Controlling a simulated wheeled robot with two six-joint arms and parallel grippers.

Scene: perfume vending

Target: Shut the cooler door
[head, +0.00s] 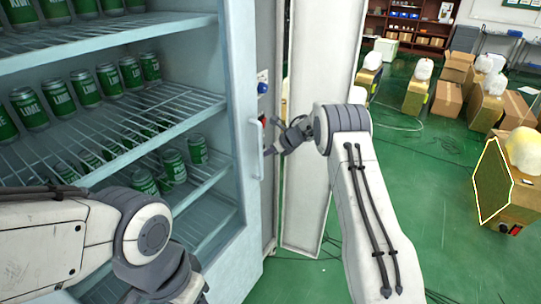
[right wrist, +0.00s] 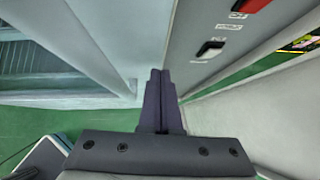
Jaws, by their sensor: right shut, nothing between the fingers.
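The cooler (head: 110,115) fills the left of the head view, with several green cans on its shelves. A pale blue upright frame (head: 237,110) with a white handle (head: 257,150) stands at its right side and looks like the door's edge. I cannot tell how far the door is from closed. My right gripper (head: 272,138) is beside the handle, at its right; contact is unclear. In the right wrist view its fingers (right wrist: 160,75) are together and empty, between pale frame surfaces and a grey switch panel. My left arm crosses low in front of the shelves; its fingertips are cut off.
A grey panel carries a blue knob (head: 262,88) and a red switch (right wrist: 258,5). A tall white panel (head: 325,60) stands close to my right gripper. Boxes (head: 448,97) stand farther right. Green floor (head: 425,190) is mostly clear there.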

